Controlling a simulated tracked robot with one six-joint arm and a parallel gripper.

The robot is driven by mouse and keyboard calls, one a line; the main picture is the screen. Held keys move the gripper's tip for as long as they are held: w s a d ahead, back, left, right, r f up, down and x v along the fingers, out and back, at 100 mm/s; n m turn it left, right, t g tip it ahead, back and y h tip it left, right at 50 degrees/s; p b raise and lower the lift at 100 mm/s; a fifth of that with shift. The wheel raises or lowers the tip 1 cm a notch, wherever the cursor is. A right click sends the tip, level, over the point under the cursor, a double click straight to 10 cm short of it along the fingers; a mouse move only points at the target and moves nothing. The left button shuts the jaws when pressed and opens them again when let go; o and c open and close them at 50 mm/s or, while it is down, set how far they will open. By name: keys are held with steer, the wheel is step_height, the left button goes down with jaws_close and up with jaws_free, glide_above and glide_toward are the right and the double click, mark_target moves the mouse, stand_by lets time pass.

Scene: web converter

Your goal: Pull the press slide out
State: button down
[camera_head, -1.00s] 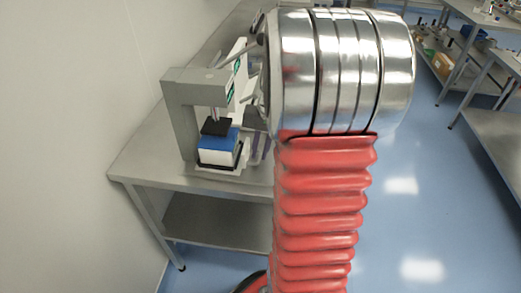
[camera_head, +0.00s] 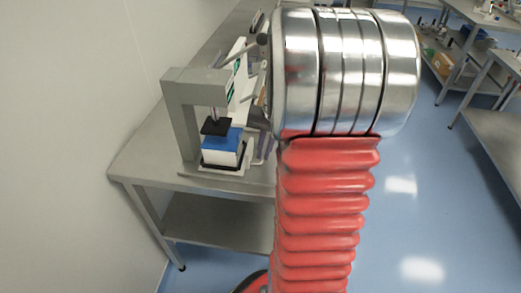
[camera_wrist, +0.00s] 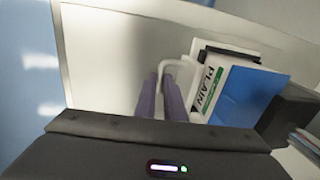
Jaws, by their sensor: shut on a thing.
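The press (camera_head: 183,112) is a grey arch frame on the table, with a dark plate (camera_head: 215,126) on a rod. Below the plate, a block (camera_head: 222,154) with blue top and white sides sits on the pale press slide (camera_head: 212,172). In the wrist view the block (camera_wrist: 240,94) shows a "PLAIN" label, and a pale looped handle (camera_wrist: 184,64) stands out towards me. My gripper (camera_wrist: 160,98) has its two purple fingers shut on this handle. In the head view my arm hides most of the gripper.
The steel table (camera_head: 145,160) has a lower shelf (camera_head: 215,222) and stands along the left wall. More benches (camera_head: 490,130) with goods stand at the right. The blue floor between is clear.

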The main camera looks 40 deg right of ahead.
steer(key=s+d, duration=0.3)
steer(key=s, duration=0.1)
steer(key=s+d, duration=0.3)
steer(key=s, duration=0.1)
steer(key=s+d, duration=0.4)
steer(key=s, duration=0.1)
steer(key=c, duration=2.1)
jaws_free()
steer(key=shift+o, duration=1.3)
step_height(320, 180, up, 14)
steer(key=s+d, duration=0.1)
steer(key=shift+s+d+f, duration=0.2)
steer(key=shift+s, duration=0.1)
